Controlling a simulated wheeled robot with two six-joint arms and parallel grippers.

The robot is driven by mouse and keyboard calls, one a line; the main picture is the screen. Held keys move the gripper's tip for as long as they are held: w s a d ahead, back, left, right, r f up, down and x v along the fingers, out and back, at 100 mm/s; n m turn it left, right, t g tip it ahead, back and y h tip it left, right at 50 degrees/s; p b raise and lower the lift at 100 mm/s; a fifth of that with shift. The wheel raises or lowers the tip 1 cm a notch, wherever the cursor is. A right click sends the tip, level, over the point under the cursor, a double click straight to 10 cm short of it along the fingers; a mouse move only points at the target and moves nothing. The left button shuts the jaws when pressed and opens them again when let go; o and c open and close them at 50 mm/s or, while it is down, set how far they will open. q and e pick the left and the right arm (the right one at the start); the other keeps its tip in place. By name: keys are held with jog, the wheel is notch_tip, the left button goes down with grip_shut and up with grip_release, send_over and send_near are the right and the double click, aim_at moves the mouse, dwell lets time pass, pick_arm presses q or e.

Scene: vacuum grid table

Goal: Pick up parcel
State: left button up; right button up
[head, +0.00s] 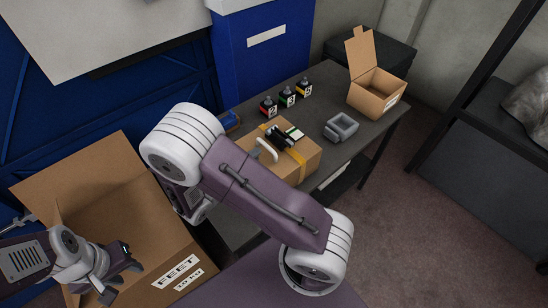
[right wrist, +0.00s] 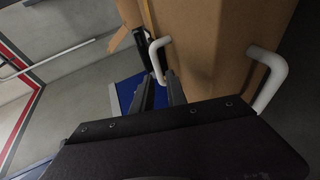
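The parcel (head: 300,158) is a closed cardboard box with yellow tape on the dark table. A white handle (head: 267,150) shows on it in the head view. In the right wrist view, the parcel's cardboard (right wrist: 205,45) fills the upper middle, with one white handle (right wrist: 157,58) at left and another (right wrist: 270,75) at right. My right gripper (right wrist: 163,88) has its dark fingers at the left handle, a narrow gap between them; whether they press on it is unclear. My left gripper (head: 122,282) is open and empty, over the large carton.
A large open carton (head: 90,165) stands at left. Floor at right is clear.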

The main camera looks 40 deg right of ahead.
aim_at(266, 156)
jog(key=shift+w+d+f, duration=0.1)
jog(key=shift+d, duration=0.2)
jog(key=x, duration=0.1)
jog(key=p+x, duration=0.1)
jog(key=x, duration=0.2)
jog(key=shift+d, duration=0.4)
jog(key=shift+d+f, duration=0.3)
jog(key=shift+d, duration=0.15)
grip_shut()
jog(key=shift+w+d+f, duration=0.15)
jog(key=shift+w+d, duration=0.05)
jog(key=shift+s+a, duration=0.1)
